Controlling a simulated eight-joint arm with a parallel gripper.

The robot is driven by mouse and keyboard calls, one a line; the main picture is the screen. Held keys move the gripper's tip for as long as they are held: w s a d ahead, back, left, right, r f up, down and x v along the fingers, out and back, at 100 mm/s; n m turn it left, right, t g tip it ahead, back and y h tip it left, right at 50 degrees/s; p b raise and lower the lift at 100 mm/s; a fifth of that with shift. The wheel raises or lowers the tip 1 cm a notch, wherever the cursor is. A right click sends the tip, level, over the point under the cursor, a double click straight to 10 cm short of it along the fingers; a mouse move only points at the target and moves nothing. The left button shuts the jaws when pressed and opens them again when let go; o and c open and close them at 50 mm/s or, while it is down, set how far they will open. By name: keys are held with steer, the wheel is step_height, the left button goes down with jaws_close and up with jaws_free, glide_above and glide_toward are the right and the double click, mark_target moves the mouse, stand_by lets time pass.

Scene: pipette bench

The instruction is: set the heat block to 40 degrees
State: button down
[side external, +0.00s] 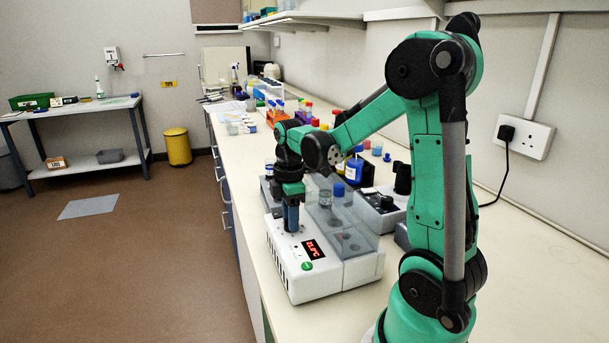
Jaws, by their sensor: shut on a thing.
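The heat block (312,285) is a white box on the bench with a lit red display (314,249) on its sloping front. The digits are too small to read surely. A green round mark (307,266) sits below the display. My gripper (291,228) points straight down onto the top of the block, left of and behind the display. Its fingers are shut on a small part there, which they hide; I cannot tell its shape.
A clear-walled section (362,254) adjoins the block's right side, with a blue-capped tube (338,193) at its back. A blue bottle (355,170), a grey device (383,212) and coloured tube racks (277,114) stand behind. The bench's left front edge is close to the block.

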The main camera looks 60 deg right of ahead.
steer(key=shift+m, duration=0.4)
steer(key=m, duration=1.4)
steer(key=shift+m, duration=2.5)
steer(key=c, duration=0.5)
jaws_free()
steer(key=shift+r, duration=0.15)
